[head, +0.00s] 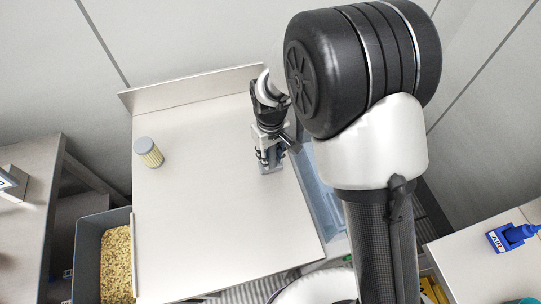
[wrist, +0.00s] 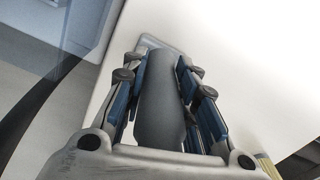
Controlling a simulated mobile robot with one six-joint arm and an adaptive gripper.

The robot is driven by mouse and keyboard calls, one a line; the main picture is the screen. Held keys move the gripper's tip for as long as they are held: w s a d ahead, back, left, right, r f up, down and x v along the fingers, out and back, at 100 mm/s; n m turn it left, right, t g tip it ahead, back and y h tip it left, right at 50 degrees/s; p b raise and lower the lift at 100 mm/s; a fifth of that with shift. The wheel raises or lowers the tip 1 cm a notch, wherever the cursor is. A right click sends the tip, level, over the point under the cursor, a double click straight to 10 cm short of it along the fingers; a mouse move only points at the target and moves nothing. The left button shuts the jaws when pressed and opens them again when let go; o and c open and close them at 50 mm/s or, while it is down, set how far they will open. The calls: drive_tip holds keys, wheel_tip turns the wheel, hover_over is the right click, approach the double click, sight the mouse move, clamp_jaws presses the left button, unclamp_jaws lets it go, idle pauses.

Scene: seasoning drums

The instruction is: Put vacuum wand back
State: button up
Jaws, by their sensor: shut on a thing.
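My gripper (head: 270,157) is over the right part of the pale table in the head view, near its right edge. In the wrist view my gripper (wrist: 165,75) is shut on a dark grey, tapered cylinder, which I take to be the vacuum wand (wrist: 160,100). The wand lies between the blue-padded fingers. A light grey flat piece (wrist: 152,42) shows just beyond its far end; I cannot tell whether it is part of the wand or a holder. In the head view the wand is mostly hidden by my gripper.
A small jar with yellowish contents (head: 148,152) stands on the table's left side. The table (head: 205,215) is otherwise mostly clear, with a raised back edge. A grey bin of grain (head: 88,255) is at lower left. A blue tool marked AIR (head: 513,236) lies at right.

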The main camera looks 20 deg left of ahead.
drive_tip(key=o, duration=1)
drive_tip(key=shift+f, duration=0.2)
drive_tip(key=shift+o, duration=0.2)
wheel_tip(320, 180, up, 12)
drive_tip(key=p, duration=0.3)
drive_tip(key=shift+r, duration=0.15)
drive_tip(key=shift+d, duration=0.1)
